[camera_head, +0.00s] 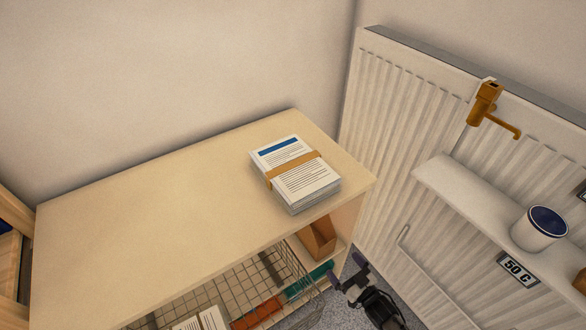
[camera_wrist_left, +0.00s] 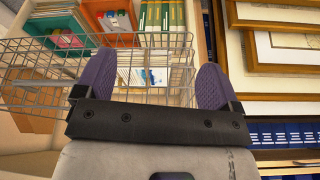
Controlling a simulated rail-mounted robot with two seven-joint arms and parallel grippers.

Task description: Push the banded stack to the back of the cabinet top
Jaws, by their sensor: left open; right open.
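The banded stack (camera_head: 308,183) is a pile of white printed sheets with a blue bar and a tan band around it. It lies flat near the front right corner of the pale wooden cabinet top (camera_head: 150,215), apart from the wall behind. My right gripper (camera_head: 347,271) is open and empty, low beside the cabinet's right end, below the level of the top and not touching the stack. My left gripper is outside the head view. In the left wrist view its two purple fingers (camera_wrist_left: 156,82) are spread with nothing held, in front of a wire basket.
The wire basket (camera_head: 225,290) shows under the cabinet's front edge, and in the left wrist view (camera_wrist_left: 40,62). Framed prints (camera_wrist_left: 280,50) are right of my left gripper. A radiator (camera_head: 395,130) and white shelf (camera_head: 470,205) with a cup (camera_head: 538,232) stand right. The top behind the stack is clear.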

